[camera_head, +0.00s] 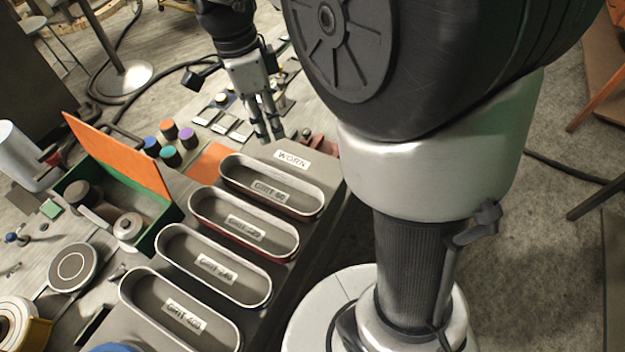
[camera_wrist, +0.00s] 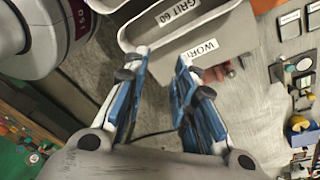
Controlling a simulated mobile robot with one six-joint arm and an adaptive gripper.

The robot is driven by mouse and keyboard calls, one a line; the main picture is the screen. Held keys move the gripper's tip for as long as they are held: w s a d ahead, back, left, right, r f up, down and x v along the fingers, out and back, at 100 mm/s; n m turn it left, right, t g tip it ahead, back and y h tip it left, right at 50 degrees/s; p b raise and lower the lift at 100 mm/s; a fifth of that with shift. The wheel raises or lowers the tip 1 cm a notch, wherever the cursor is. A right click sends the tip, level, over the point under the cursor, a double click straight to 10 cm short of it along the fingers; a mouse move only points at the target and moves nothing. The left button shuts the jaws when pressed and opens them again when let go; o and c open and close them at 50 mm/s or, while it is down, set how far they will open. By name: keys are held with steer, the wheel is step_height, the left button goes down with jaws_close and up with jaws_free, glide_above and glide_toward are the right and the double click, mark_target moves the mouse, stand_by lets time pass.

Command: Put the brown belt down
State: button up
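My gripper (camera_head: 268,132) hangs at the far end of the row of oval trays, near the WORN label (camera_head: 292,159). In the wrist view its two blue-padded fingers (camera_wrist: 161,58) stand apart, with no belt visible between them. I cannot make out a brown belt for certain in either view. The grey surface marked WORN (camera_wrist: 200,50) lies just beyond the fingertips in the wrist view. The oval GRIT 60 tray (camera_head: 231,161) is beside it; its outer edge looks reddish brown. A small reddish thing (camera_head: 322,143) lies right of the gripper, its shape unclear.
More oval trays, including the GRIT 400 tray (camera_head: 123,288), run toward the front. A green box (camera_head: 172,217) with an orange lid (camera_head: 118,152) stands left of them. Several coloured knobs (camera_head: 169,130) and small plates (camera_head: 222,122) lie behind. My body hides the right side.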

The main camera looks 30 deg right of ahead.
steer(key=s+d+r+n+t+y, duration=0.1)
steer(key=s+n+t, duration=0.5)
steer(key=s+n, duration=1.2)
steer(key=shift+s+r+n, duration=0.15)
steer(key=shift+r+n, duration=0.05)
steer(key=shift+n, duration=0.7)
steer(key=shift+d+f, duration=0.1)
step_height(320, 180, down, 5)
steer(key=b, duration=0.5)
steer(key=shift+f, duration=0.15)
